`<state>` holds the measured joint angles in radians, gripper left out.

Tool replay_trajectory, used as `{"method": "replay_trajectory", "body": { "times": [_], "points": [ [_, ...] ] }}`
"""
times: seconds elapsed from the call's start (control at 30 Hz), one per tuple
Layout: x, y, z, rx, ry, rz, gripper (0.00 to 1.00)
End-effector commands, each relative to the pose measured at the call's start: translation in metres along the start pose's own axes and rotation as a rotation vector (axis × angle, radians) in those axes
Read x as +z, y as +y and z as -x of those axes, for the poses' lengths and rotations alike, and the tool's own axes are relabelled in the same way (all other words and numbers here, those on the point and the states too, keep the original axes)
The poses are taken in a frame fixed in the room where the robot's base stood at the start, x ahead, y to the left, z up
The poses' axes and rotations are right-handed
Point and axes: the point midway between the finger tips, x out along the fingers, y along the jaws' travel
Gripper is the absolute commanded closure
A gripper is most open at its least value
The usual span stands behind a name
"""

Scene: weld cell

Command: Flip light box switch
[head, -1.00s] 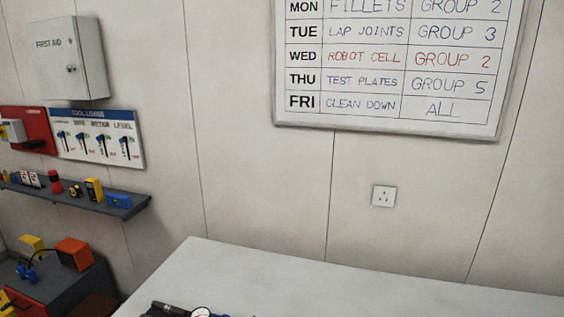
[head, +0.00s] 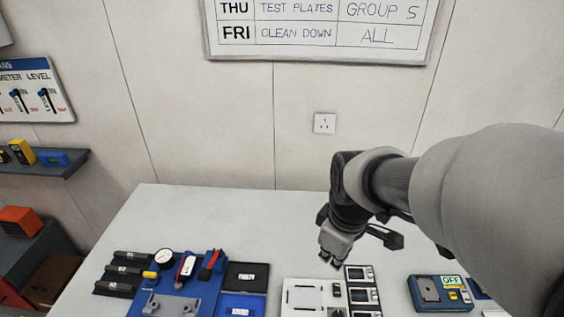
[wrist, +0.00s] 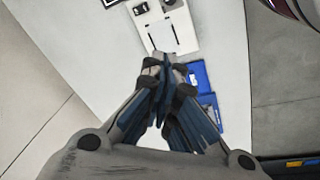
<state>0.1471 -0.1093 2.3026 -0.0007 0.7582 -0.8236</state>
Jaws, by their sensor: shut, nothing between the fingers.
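The light box (head: 303,296) appears to be the flat white panel at the bottom of the head view, lying on the bench; its lower part is cut off. A small dark switch-like part (head: 337,312) sits at its right side; its position cannot be read. The same panel shows at the top of the wrist view (wrist: 160,32). My gripper (head: 329,259) is shut and empty, pointing down above the bench near the panel's far right corner. In the wrist view its closed fingertips (wrist: 161,58) overlap the panel's edge, apparently above it.
Dark-framed plates (head: 362,295) lie right of the panel. Left are a blue fixture (head: 172,302), dark bars (head: 124,272) and a blue tray (head: 238,306). The bench (head: 180,215) is clear toward the wall.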

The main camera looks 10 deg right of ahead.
Motion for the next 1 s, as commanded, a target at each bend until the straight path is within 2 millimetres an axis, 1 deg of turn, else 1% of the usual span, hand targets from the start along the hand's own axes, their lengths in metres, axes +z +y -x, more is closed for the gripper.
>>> {"method": "replay_trajectory", "body": {
  "times": [0.03,0.17,0.2,0.3,0.4,0.5,0.6,0.7,1.0],
  "points": [
    [-0.002,0.010,-0.009,-0.019,-0.020,0.052,1.00],
    [-0.005,0.032,-0.037,-0.060,-0.052,0.212,1.00],
    [-0.004,0.037,-0.046,-0.074,-0.059,0.260,1.00],
    [-0.003,0.050,-0.070,-0.108,-0.073,0.374,1.00],
    [0.000,0.059,-0.091,-0.138,-0.081,0.469,1.00],
    [0.003,0.065,-0.108,-0.160,-0.083,0.540,1.00],
    [0.006,0.067,-0.118,-0.175,-0.084,0.586,1.00],
    [0.007,0.069,-0.123,-0.179,-0.083,0.608,1.00],
    [0.007,0.069,-0.124,-0.180,-0.083,0.613,1.00]
  ]
}}
